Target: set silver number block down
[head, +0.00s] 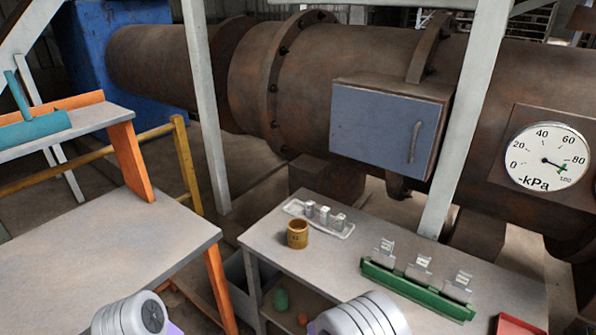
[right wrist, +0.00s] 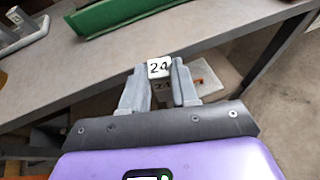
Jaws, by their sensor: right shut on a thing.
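In the right wrist view, my right gripper (right wrist: 159,80) is shut on a silver number block (right wrist: 159,67) marked 24. The block sits between the two grey fingertips, with the table's edge behind it. The fingers hide its sides. In the head view, three small silver blocks (head: 325,214) stand in a pale tray (head: 296,208) at the back left of the grey table (head: 345,262). Neither my right gripper nor the held block shows in the head view. My left gripper is not visible; only part of that arm shows.
A yellow-brown cup (head: 297,234) stands by the tray. A red tray (head: 518,325) is at lower right. The table's middle is clear.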

